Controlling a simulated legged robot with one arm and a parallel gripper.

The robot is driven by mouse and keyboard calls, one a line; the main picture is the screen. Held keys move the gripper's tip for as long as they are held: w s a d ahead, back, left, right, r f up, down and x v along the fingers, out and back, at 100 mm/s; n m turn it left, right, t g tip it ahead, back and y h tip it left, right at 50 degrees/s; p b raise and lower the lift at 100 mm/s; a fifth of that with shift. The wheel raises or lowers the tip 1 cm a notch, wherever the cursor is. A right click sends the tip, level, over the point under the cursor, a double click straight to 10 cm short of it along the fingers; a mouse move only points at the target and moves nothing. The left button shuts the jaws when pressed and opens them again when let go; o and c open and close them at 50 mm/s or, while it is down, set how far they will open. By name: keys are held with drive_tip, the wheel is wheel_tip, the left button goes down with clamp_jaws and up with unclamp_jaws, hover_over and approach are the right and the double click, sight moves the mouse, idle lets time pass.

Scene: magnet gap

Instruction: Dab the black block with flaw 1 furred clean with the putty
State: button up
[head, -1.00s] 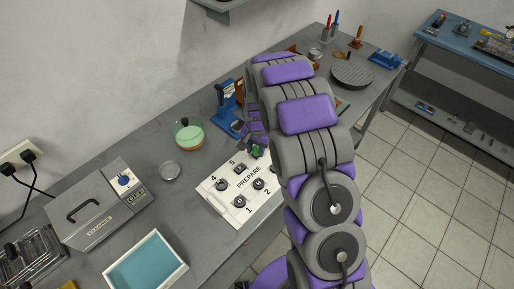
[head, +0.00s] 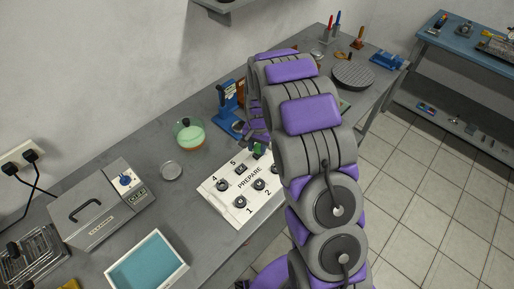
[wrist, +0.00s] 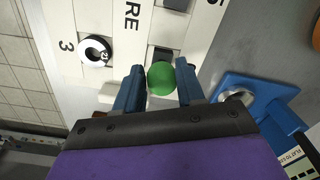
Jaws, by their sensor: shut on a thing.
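My gripper (wrist: 160,90) has blue fingers shut on a round green lump of putty (wrist: 161,77). It is over the far end of the white PREPARE board (head: 216,199). In the wrist view, a dark block (wrist: 162,54) lies partly hidden behind the putty; I cannot tell whether they touch. Another dark block (wrist: 176,4) is at the top edge near the 5. In the head view, a black piece (head: 240,202) sits by the 1. Its flaw is too small to make out.
A blue stand (head: 228,96) is close behind my gripper; its base (wrist: 253,92) lies right of the fingers. A green-filled jar (head: 190,135) and a round metal dish (head: 171,170) stand left of the board. A grey cleaner box (head: 101,205) and a blue-lined tray (head: 147,262) are further left.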

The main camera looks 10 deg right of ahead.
drive_tip(key=shift+r+p, duration=0.85)
drive_tip(key=shift+r, duration=1.85)
wheel_tip(320, 180, up, 8)
drive_tip(key=s+n, duration=0.2)
drive_tip(key=n, duration=0.4)
drive_tip(key=shift+s+d+f+n, duration=0.25)
drive_tip(key=shift+s+n, duration=0.1)
drive_tip(key=shift+n, duration=0.05)
